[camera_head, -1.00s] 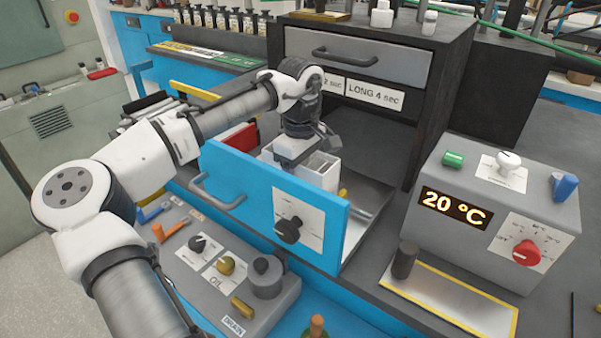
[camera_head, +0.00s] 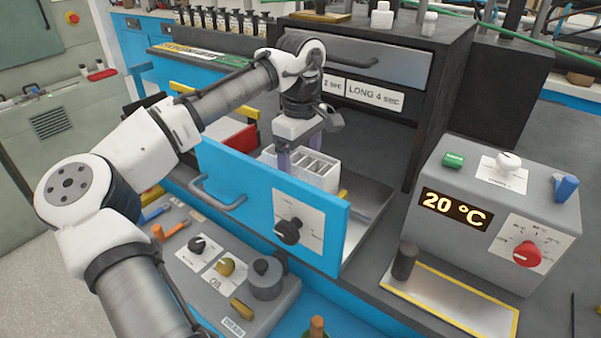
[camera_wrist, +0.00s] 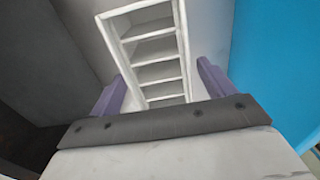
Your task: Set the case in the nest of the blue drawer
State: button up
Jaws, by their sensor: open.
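The case (camera_head: 319,179) is white, open at the top and divided into several empty compartments. It stands upright inside the pulled-out blue drawer (camera_head: 232,178), behind its front panel. My gripper (camera_head: 299,157) is open just above the case, with its purple fingers pointing down. In the wrist view the case (camera_wrist: 155,48) lies ahead between the two spread fingers (camera_wrist: 161,88), with gaps at both sides. The nest under the case is hidden, so I cannot tell how fully the case sits in it.
A grey control box (camera_head: 495,215) reading 20 °C stands to the right. A grey drawer (camera_head: 375,58) is shut above the open bay. A knob panel (camera_head: 225,262) lies in front of the blue drawer. A red block (camera_head: 243,138) is behind my arm.

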aim_at(300, 161)
notch_tip(300, 161, up, 8)
jog(key=shift+f, duration=0.1)
dwell(2.2)
